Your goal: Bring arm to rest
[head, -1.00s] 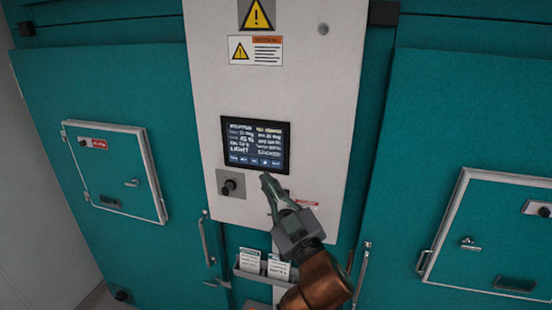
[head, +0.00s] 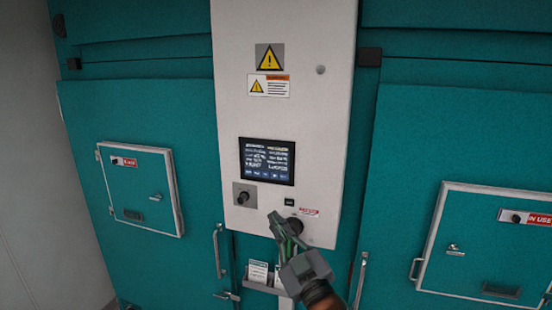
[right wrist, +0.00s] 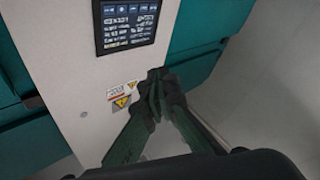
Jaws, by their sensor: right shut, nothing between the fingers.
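My right gripper (head: 277,222) is in front of the lower part of the white control panel (head: 285,25), below the display screen (head: 267,161). Its fingers are shut with nothing between them. In the right wrist view the closed fingertips (right wrist: 156,78) show against the panel, apart from the screen (right wrist: 126,25). The gripper partly covers a dark round knob (head: 295,225) at the panel's lower right. I cannot tell whether it touches the panel. My left gripper is not in view.
Teal chamber doors stand on both sides, with small hatches at left (head: 141,187) and right (head: 487,245). Vertical door handles (head: 218,252) flank the panel's lower end. A black knob (head: 243,197) sits under the screen. A card holder (head: 258,272) hangs below the panel.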

